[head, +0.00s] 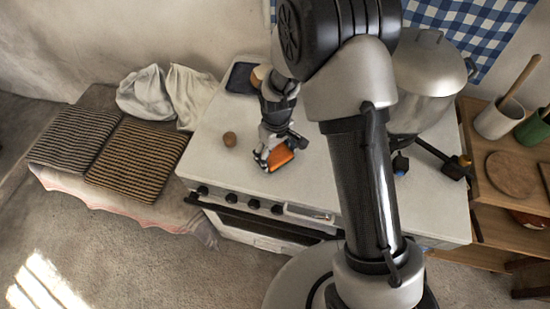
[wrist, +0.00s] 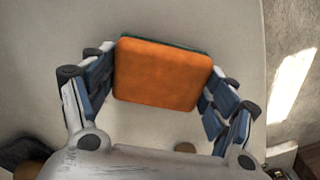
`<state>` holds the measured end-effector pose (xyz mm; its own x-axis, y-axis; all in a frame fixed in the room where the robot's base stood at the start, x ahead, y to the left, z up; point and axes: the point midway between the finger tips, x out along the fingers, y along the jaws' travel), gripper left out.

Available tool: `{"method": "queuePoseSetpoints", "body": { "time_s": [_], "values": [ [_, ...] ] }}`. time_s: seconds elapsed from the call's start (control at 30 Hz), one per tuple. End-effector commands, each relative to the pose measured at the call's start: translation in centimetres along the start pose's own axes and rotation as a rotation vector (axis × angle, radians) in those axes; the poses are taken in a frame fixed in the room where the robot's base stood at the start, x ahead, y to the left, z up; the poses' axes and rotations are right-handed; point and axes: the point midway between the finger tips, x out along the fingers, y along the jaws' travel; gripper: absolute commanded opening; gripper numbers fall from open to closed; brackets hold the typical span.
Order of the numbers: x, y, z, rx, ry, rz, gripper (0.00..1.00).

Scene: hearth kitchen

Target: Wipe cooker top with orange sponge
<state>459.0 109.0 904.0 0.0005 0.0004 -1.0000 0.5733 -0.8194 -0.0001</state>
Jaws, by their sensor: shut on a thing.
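The orange sponge (head: 280,157) is at the front part of the white cooker top (head: 221,170), left of centre in the head view. In the wrist view the sponge (wrist: 162,75) shows its broad orange face, with a thin dark green edge behind it. My gripper (head: 271,155) is shut on the sponge, with one finger on each side of it in the wrist view (wrist: 160,92). The sponge is at or just above the cooker top; I cannot tell if it touches.
Striped cushions (head: 137,158) lie left. A wooden shelf (head: 490,190) stands right.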

Motion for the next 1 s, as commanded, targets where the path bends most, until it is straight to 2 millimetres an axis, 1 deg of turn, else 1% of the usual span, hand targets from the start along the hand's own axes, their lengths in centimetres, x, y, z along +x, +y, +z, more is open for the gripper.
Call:
{"method": "queuePoseSetpoints", "body": {
  "time_s": [0.17,0.5,0.73,1.0],
  "values": [
    [0.0,0.5,-0.3,0.001,0.0,0.0,0.59],
    [-0.1,2.6,-1.9,0.001,0.0,0.0,0.59],
    [0.0,3.2,-2.4,0.0,-0.001,0.0,0.59],
    [0.2,5.0,-3.8,0.001,0.0,0.0,0.59]
  ]
}}
